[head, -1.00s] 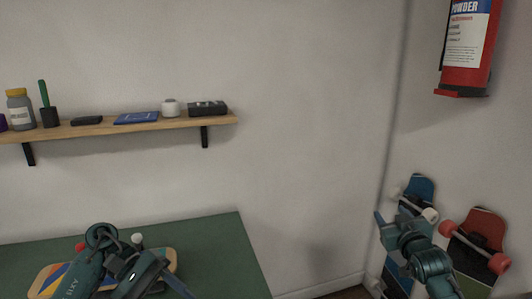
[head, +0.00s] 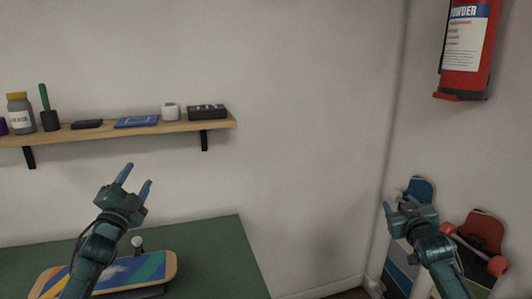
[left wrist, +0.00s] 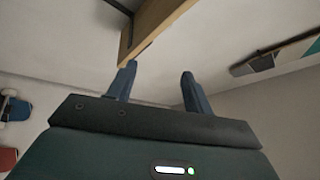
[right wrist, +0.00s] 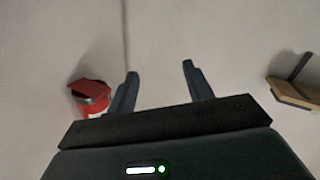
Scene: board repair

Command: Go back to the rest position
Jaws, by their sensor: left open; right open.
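My left gripper (head: 136,180) is raised above the green table in the head view, its fingers pointing up. It is open and empty, and its two fingers also show apart in the left wrist view (left wrist: 157,88). My right gripper (head: 398,206) is to the right, in front of the skateboards by the wall. It is open, with nothing between its fingers in the right wrist view (right wrist: 160,85).
A colourful skateboard (head: 150,268) lies on the green table (head: 215,250). A wooden shelf (head: 180,126) with small items is on the wall above. A red fire extinguisher (head: 466,60) hangs at right. A blue skateboard (head: 421,188) and a red one (head: 484,230) lean below it.

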